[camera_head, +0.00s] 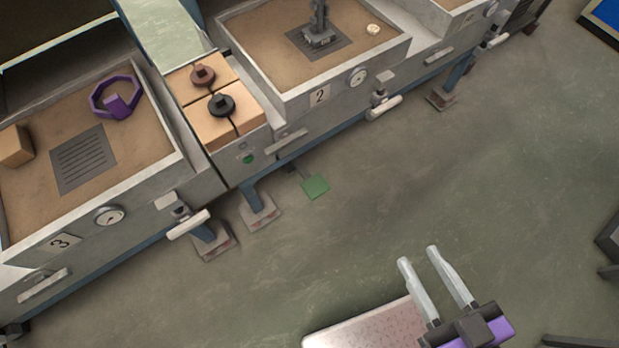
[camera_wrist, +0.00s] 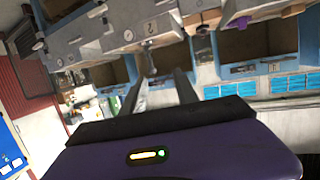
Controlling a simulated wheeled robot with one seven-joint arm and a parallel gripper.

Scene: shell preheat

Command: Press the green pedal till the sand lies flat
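The green pedal (camera_head: 315,187) is a small flat plate low by the floor, in front of the station between the boxes marked 2 and 3. The sand in box 2 (camera_head: 265,62) and the sand in box 3 (camera_head: 38,200) shows as brown surfaces in the head view. My gripper (camera_head: 432,256) is open and empty, with its two pale fingers apart, below and to the right of the pedal in the head view. Its fingers (camera_wrist: 160,84) also show spread in the wrist view, with nothing between them. I cannot make out the pedal in the wrist view.
A purple ring-shaped part (camera_head: 116,97) and a tan block (camera_head: 13,146) lie in box 3. A grey part (camera_head: 319,37) stands in box 2. The green floor (camera_head: 480,170) is largely open.

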